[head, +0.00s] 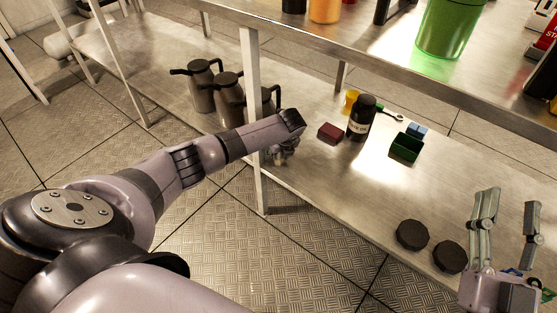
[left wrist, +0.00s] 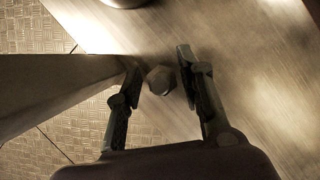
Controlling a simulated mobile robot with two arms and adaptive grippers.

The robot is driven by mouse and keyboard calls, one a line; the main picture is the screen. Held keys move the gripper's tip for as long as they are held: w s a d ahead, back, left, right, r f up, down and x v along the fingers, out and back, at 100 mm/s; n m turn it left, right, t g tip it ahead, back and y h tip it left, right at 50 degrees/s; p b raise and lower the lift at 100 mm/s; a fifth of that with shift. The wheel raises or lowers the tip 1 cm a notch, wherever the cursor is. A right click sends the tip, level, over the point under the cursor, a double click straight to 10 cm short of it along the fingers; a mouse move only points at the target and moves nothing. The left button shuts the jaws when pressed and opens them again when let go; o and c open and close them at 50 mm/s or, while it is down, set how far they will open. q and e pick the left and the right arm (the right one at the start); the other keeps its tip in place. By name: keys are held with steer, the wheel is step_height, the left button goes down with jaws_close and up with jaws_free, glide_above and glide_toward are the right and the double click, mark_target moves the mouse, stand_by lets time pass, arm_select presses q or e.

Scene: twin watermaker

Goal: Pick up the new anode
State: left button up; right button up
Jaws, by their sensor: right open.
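My left gripper (head: 282,153) hangs at the front edge of the lower steel shelf, beside a table leg and partly hidden under my left wrist. In the left wrist view its two fingers (left wrist: 158,66) are parted. A small pale grey piece with a many-sided end (left wrist: 160,80) shows between them, which may be the new anode. A narrow gap shows on each side of it, and I cannot tell whether either finger touches it. In the head view this piece cannot be made out. My right gripper (head: 507,228) is open and empty over the right part of the lower shelf.
The lower shelf (head: 440,195) holds grey jugs (head: 228,100), a dark red block (head: 330,132), a black bottle (head: 361,118), a green box (head: 406,147), a yellow cup (head: 351,101) and two black discs (head: 412,235). The upper shelf overhangs its back. A leg (head: 253,90) stands near my left gripper.

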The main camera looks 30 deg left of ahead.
arm_select(q)
steer(key=shift+c, duration=0.4)
jaws_close()
steer(key=shift+r, duration=0.1)
